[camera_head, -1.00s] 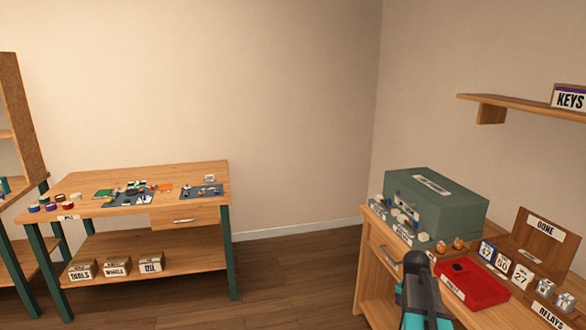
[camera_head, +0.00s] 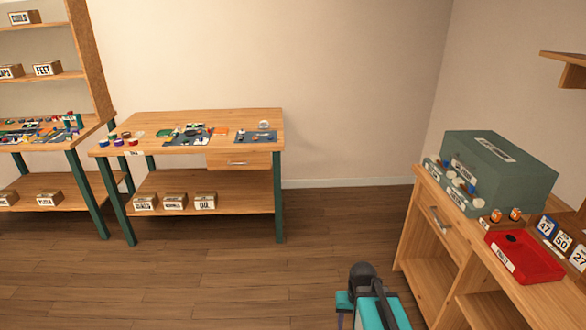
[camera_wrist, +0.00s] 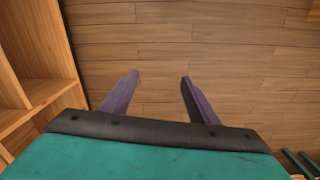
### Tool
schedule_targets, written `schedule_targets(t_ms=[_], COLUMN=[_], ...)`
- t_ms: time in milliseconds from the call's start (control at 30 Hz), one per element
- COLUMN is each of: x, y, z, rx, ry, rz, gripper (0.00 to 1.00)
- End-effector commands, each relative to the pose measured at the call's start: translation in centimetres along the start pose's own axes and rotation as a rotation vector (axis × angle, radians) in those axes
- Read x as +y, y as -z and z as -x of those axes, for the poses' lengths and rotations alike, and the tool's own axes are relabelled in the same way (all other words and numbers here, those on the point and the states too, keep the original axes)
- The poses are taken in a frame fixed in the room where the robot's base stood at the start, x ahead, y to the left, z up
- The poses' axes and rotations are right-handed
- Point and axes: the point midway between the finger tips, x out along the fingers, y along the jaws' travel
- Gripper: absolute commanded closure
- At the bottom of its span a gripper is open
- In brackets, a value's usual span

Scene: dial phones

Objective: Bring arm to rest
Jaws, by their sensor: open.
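My gripper (camera_wrist: 160,92) shows in the wrist view with its two purple-grey fingers spread apart and nothing between them. It points down over the bare wood floor (camera_wrist: 190,55). In the head view my arm, dark grey and teal, shows at the bottom, left of the right-hand cabinet and over open floor.
The right-hand cabinet (camera_head: 440,243) bears a green box (camera_head: 505,175) and a red tray (camera_head: 520,262). A workbench (camera_head: 265,117) with small parts and a drawer stands at the back left. Shelving (camera_head: 88,60) is at far left. Floor between is clear.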

Motion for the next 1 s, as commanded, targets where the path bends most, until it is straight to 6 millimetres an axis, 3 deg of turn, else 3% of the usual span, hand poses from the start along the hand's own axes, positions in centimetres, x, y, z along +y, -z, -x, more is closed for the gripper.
schedule_targets(t_ms=[133,533,1000], x=[-2.4,-1.9,-1.0], y=[-1.5,-6.3,-16.7], z=[-0.9,-6.0,-13.8], rx=[-0.001,-0.113,-0.318], ry=[0.014,0.009,0.0], rz=[0.096,0.096,0.099], gripper=[0.45,0.45,0.45])
